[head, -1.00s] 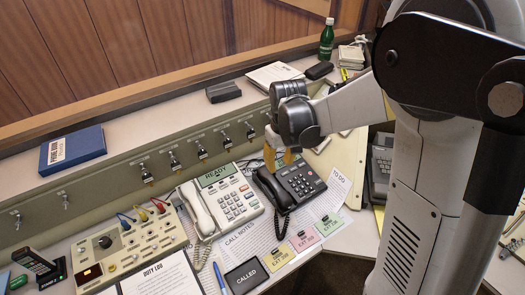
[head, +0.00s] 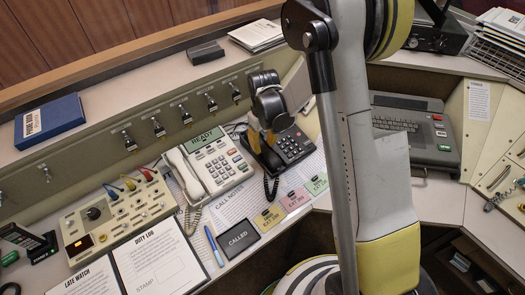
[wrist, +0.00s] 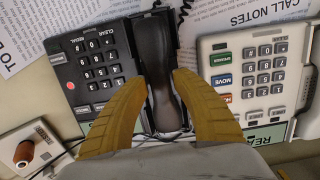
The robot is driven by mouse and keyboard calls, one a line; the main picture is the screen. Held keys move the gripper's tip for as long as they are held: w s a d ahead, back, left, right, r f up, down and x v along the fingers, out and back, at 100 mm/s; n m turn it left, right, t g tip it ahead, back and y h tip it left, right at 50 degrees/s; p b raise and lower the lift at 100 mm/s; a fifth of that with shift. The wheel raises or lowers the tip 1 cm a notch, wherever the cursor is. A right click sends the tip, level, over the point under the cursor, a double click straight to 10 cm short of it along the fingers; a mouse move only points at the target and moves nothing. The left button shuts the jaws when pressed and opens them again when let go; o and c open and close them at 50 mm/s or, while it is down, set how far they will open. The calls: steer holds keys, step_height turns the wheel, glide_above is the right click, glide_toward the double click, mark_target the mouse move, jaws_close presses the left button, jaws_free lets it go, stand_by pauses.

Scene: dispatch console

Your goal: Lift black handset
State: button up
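The black handset (wrist: 161,55) lies along one side of the black desk phone (wrist: 97,60) in the wrist view. In the head view this phone (head: 295,146) stands right of the white phone, and my gripper partly hides the handset. My gripper (wrist: 161,76) has yellow fingers, which are open and spread to either side of the handset. I cannot tell whether they touch it. In the head view my gripper (head: 262,142) points down at the handset's side of the phone.
A white phone (head: 213,168) with its own handset stands close on the left. Call notes (head: 240,200), coloured tags (head: 295,199) and a "CALLED" box (head: 238,238) lie in front. A panel with switches (head: 158,127) rises behind. A grey keyboard unit (head: 412,133) stands to the right.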

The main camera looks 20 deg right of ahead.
step_height(320, 180, down, 2)
steer(key=shift+f, duration=0.1)
jaws_close()
steer(key=shift+r, duration=0.25)
steer(key=shift+r, duration=0.3)
steer(key=r+p, duration=0.1)
steer(key=r, duration=0.1)
steer(key=r+p, duration=0.1)
steer(key=r, duration=0.1)
steer(key=shift+s+d, duration=0.15)
steer(key=shift+s, duration=0.05)
steer(key=s+d+r+p, duration=0.5)
steer(key=s+r+p, duration=0.2)
steer(key=s+r, duration=0.3)
steer(key=shift+r, duration=0.6)
